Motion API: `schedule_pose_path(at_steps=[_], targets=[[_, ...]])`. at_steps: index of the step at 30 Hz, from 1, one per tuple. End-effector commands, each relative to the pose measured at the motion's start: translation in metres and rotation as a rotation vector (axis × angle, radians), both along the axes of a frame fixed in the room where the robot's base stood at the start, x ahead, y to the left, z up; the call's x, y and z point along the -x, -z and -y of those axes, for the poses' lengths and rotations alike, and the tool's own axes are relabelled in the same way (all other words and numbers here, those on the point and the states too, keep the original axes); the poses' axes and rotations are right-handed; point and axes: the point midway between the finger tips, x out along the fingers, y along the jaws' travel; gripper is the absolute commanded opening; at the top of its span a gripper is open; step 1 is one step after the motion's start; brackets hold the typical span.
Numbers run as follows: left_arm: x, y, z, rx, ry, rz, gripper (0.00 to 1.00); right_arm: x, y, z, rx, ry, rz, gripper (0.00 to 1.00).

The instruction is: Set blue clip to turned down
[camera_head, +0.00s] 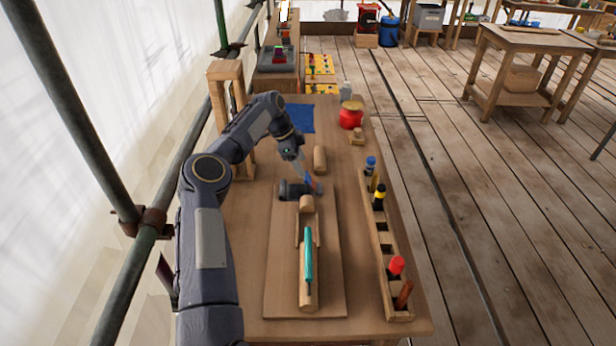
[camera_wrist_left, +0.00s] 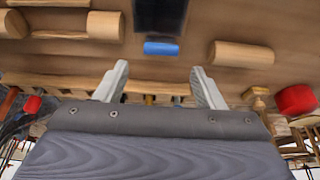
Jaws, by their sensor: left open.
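The blue clip (camera_head: 308,180) is a small blue piece beside a dark block (camera_head: 292,190) on the wooden board. In the left wrist view the blue clip (camera_wrist_left: 161,48) lies crosswise at the end of the dark block (camera_wrist_left: 160,14). My left gripper (camera_head: 311,182) reaches down over it from the left and largely covers it in the head view. In the left wrist view the fingers of my left gripper (camera_wrist_left: 160,68) are spread apart, with the clip just beyond the gap between their tips. I see no contact. My right gripper is not in view.
A teal tool (camera_head: 308,255) lies on a wooden piece at the front of the board (camera_head: 334,285). A rack (camera_head: 385,268) with several coloured handles lines the right edge. A red pot (camera_head: 351,118) stands farther back.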

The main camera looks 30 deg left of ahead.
Motion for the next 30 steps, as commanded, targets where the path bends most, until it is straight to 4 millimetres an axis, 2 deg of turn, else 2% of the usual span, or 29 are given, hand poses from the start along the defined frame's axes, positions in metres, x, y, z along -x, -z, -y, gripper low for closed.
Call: schedule_pose_path(at_steps=[4, 15, 21, 27, 30], targets=[[-0.001, 0.017, 0.000, 0.009, 0.000, -0.006, 0.63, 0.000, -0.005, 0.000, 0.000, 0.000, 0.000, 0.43], [-0.012, 0.067, 0.019, 0.009, -0.002, -0.005, 0.63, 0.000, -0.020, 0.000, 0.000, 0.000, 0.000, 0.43], [-0.015, 0.077, 0.022, 0.007, -0.003, -0.003, 0.63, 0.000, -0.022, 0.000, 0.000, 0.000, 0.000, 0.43], [-0.015, 0.078, 0.022, 0.007, -0.003, -0.003, 0.63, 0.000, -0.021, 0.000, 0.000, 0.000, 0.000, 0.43], [-0.015, 0.078, 0.022, 0.007, -0.002, -0.003, 0.51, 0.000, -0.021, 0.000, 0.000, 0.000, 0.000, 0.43]])
